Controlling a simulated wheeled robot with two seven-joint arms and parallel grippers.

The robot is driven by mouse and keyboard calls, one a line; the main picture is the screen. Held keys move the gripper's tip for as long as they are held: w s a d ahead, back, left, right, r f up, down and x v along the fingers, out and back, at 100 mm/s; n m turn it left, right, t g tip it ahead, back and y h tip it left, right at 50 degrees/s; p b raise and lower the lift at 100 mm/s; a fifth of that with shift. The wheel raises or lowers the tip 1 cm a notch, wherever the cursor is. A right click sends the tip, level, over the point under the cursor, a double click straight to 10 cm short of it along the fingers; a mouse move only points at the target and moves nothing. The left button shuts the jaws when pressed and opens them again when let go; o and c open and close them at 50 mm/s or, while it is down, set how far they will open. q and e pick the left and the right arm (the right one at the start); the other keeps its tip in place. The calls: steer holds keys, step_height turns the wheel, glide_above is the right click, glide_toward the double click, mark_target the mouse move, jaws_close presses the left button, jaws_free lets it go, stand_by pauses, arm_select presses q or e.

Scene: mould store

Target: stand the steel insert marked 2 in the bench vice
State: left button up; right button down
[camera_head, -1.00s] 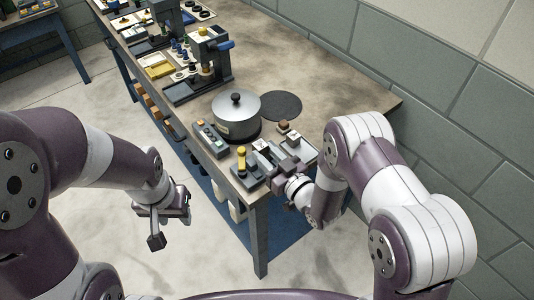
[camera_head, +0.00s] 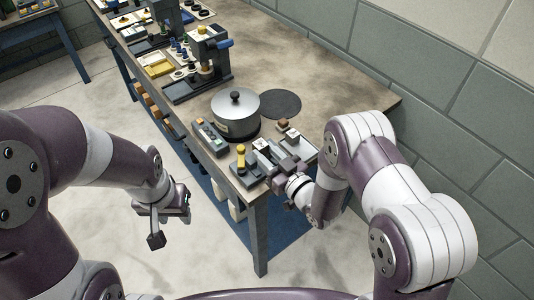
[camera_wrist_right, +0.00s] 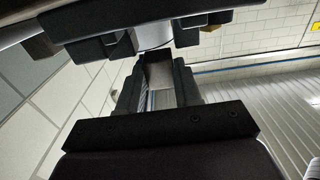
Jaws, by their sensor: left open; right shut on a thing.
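My right gripper (camera_head: 278,160) is low over the near end of the bench, among small fixtures. In the right wrist view its dark fingers are closed on a grey steel block (camera_wrist_right: 160,76), likely the insert; no number can be read on it. My left gripper (camera_head: 168,208) is open and empty, over the floor to the left of the bench. Grey metal blocks crowd around the right gripper in the head view. I cannot tell which of them is the bench vice, nor whether the held block touches it.
A lidded steel pot (camera_head: 236,114) stands beyond the right gripper, with a dark round mat (camera_head: 281,104) beside it. A yellow-handled item (camera_head: 241,158) and a button box (camera_head: 210,137) are to the left. A press (camera_head: 205,62) stands farther back. Bare bench lies right of the mat.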

steer(key=shift+f+b, duration=0.65)
steer(key=shift+b, duration=0.05)
stand_by(0.9)
steer(key=shift+r, duration=0.35)
steer(key=shift+f, duration=0.3)
stand_by(0.7)
steer(key=shift+r, duration=0.3)
stand_by(0.6)
steer(key=shift+f, duration=0.3)
steer(key=shift+r, duration=0.3)
stand_by(0.6)
steer(key=shift+c, duration=1.4)
jaws_free()
